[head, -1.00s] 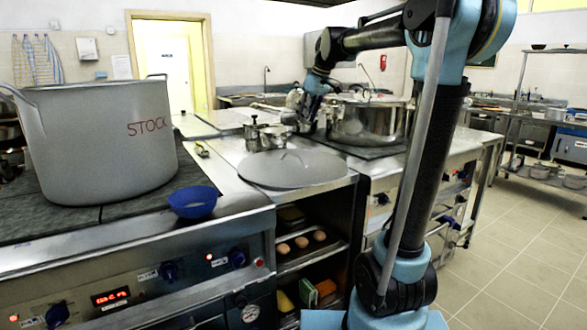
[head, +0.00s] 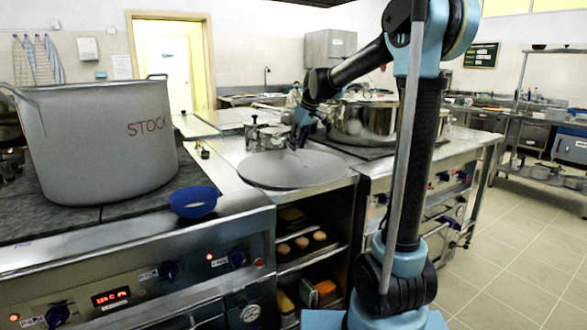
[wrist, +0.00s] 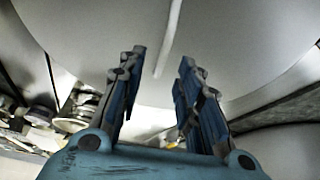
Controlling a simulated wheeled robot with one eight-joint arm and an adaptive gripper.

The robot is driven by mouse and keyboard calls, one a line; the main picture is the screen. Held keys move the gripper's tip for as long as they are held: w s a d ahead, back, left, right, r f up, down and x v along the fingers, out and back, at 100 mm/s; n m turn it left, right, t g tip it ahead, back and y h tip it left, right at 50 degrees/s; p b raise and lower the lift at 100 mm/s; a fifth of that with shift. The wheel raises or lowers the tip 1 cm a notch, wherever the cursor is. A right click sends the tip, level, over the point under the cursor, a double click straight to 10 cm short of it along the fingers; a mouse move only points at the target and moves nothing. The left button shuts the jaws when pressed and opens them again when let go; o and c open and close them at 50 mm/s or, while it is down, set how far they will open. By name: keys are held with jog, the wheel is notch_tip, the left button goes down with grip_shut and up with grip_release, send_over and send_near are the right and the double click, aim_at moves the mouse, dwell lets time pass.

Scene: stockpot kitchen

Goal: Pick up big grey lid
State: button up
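The big grey lid (head: 315,174) lies flat on the steel counter between the two stoves. In the wrist view the lid (wrist: 235,35) fills the upper part, with its thin raised handle (wrist: 168,38) running up the middle. My gripper (head: 298,143) is over the far part of the lid, near its handle, which it partly hides in the head view. In the wrist view my gripper (wrist: 160,75) has its two blue fingers apart, and the near end of the handle shows between their tips. Nothing is held. I cannot tell whether the fingers touch the lid.
Small metal pots (head: 265,136) stand just behind the lid. A large steel pot (head: 362,120) is right of my gripper. Below are shelves with eggs (head: 301,243).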

aim_at(293, 160)
jog(key=x, duration=0.5)
grip_shut()
jog(key=shift+d, duration=0.1)
